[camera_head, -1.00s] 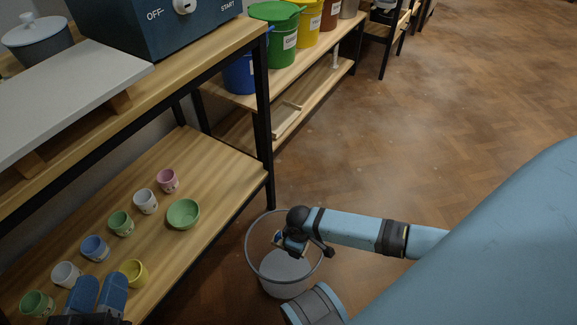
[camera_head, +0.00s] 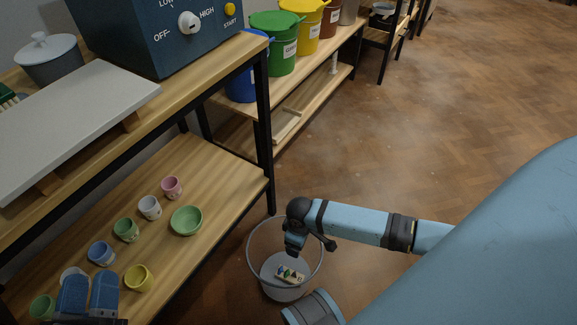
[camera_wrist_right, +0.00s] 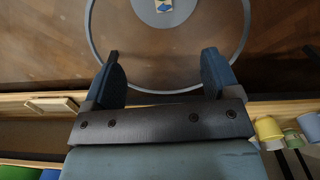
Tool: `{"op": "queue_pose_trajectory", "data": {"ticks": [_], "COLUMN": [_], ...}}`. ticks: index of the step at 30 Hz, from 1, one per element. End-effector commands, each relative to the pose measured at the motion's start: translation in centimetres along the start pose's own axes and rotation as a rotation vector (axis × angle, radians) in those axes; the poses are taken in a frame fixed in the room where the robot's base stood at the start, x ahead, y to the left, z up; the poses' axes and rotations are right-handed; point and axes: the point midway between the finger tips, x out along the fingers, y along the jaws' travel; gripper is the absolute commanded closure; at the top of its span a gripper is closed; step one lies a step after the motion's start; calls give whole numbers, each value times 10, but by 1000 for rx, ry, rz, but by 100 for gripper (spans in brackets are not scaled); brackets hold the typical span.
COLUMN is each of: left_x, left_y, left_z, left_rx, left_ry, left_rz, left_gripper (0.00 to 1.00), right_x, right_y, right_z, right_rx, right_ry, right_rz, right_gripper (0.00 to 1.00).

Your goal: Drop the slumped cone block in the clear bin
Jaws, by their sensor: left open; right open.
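The cone block (camera_head: 290,274), a small pale block with coloured marks, lies inside the clear bin (camera_head: 249,262) on the floor, on the bin's pale bottom. Whether its cones are slumped is too small to tell. It also shows in the right wrist view (camera_wrist_right: 164,5), cut by the top edge, beyond my fingers. My right gripper (camera_head: 293,247) is over the bin's mouth, above the block and apart from it; in the right wrist view it (camera_wrist_right: 160,75) is open and empty. My left gripper (camera_head: 88,296) is open at the lower left, over the lower shelf by the cups, with nothing seen in it.
The lower shelf (camera_head: 215,182) holds several small cups and a green bowl (camera_head: 187,220). A blue box with a dial (camera_head: 160,35) and a pale slab (camera_head: 70,120) are on the shelf above. Coloured buckets stand behind. The wood floor at right is clear.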

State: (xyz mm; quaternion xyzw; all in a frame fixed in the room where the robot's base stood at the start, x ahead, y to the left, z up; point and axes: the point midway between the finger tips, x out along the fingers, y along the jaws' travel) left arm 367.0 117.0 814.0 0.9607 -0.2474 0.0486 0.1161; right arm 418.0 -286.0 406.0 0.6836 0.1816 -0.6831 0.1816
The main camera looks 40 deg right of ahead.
Motion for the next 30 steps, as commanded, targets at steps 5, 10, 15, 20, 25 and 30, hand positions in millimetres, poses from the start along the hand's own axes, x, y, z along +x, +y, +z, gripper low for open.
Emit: {"op": "queue_pose_trajectory", "data": {"ticks": [5, 10, 15, 20, 25, 30], "left_x": [0, -2, -2, -2, -2, -3], "left_y": [2, -6, -8, -8, -8, -8], "left_z": [-19, -4, 1, 1, 1, 0], "left_rx": [8, 19, 22, 23, 23, 22], "left_ry": [45, -27, -44, -44, -44, -44], "left_rz": [-11, -39, -45, -45, -45, -45], "left_gripper": [57, 57, 57, 57, 57, 57], "right_x": [-38, -52, -55, -55, -55, -54], "right_y": [1, 0, 0, 0, 0, 0], "right_z": [0, 0, 0, 0, 0, 0], "right_rx": [-1, 0, 0, 0, 0, 0], "right_ry": [0, 0, -1, -1, 0, -1], "right_rz": [1, 0, 0, 0, 0, 0], "right_gripper": [18, 18, 18, 18, 18, 18]}}
